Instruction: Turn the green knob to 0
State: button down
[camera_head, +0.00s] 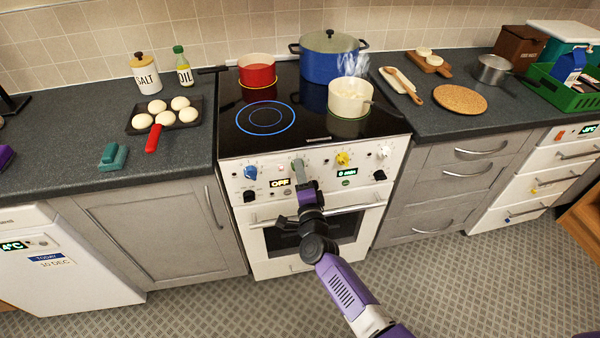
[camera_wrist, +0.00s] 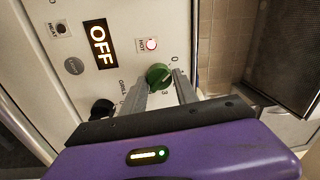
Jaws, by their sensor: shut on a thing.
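The green knob (camera_wrist: 158,75) is on the white stove front (camera_wrist: 85,85). In the wrist view it sits between the two fingertips of my gripper (camera_wrist: 161,82), which is shut on it. A 0 and a 3 are printed close to the knob; I cannot tell exactly where its pointer stands. In the head view my gripper (camera_head: 298,168) reaches the stove's control panel just right of an OFF display (camera_head: 280,182) and largely hides the knob. The OFF display (camera_wrist: 99,43) also shows in the wrist view, with a lit HOT lamp (camera_wrist: 150,44).
A blue knob (camera_head: 250,172), a yellow knob (camera_head: 343,158) and a white knob (camera_head: 384,152) share the panel. The oven handle (camera_head: 345,209) runs below. A steaming cream pot (camera_head: 348,101), a red pot (camera_head: 257,75) and a blue pot (camera_head: 327,62) stand on the hob.

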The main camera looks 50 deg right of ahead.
jog(key=c, duration=1)
grip_release()
jog(key=shift+o, duration=0.2)
jog(key=v, duration=0.8)
jog(key=shift+p, duration=0.4)
